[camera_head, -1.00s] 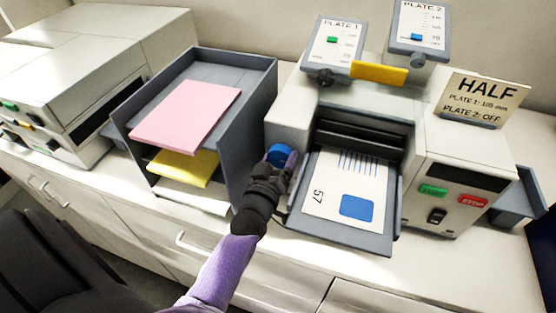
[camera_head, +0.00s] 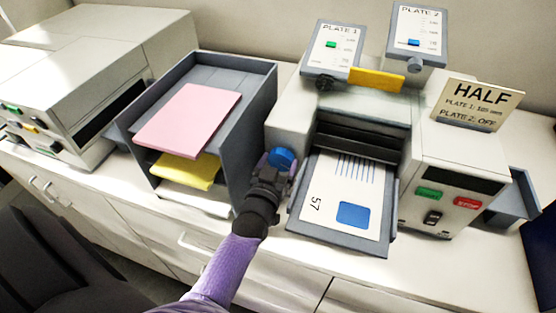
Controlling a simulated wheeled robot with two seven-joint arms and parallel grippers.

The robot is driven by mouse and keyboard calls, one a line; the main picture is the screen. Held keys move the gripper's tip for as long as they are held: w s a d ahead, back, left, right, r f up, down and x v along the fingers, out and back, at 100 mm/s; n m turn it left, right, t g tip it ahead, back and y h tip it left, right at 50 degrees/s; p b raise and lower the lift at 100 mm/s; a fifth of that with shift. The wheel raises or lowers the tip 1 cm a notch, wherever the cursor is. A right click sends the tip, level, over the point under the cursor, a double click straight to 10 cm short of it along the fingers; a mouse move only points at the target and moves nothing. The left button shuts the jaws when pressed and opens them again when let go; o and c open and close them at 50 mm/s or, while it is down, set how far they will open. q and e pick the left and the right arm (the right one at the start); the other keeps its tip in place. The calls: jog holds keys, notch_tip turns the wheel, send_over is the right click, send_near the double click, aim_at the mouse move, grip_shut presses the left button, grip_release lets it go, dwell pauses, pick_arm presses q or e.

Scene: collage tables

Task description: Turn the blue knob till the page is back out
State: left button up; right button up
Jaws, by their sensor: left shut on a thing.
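The blue knob (camera_head: 281,158) is on the left front of the white folding machine (camera_head: 452,152). My left gripper (camera_head: 279,167) is at the knob, shut on it, with the forearm coming up from below. The fingers hide part of the knob. The page (camera_head: 335,200), white with dark lines, the number 57 and a blue square, lies on the grey feed tray (camera_head: 312,234) at the front of the machine. Its far edge is close to the dark rollers (camera_head: 362,140); whether it is under them I cannot tell. My right gripper is not in view.
A grey paper rack (camera_head: 240,100) with pink sheets (camera_head: 188,119) and yellow sheets (camera_head: 186,170) stands left of the machine. Another white machine (camera_head: 100,60) is at far left.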

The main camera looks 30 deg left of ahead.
pick_arm(q)
jog(key=m, duration=0.4)
jog(key=shift+d+m+p, duration=0.1)
jog(key=shift+m+p, duration=0.2)
jog(key=shift+p, duration=0.1)
jog(key=shift+m, duration=2)
jog(key=shift+f+m, duration=0.1)
jog(key=shift+m, duration=0.2)
jog(key=o, duration=1)
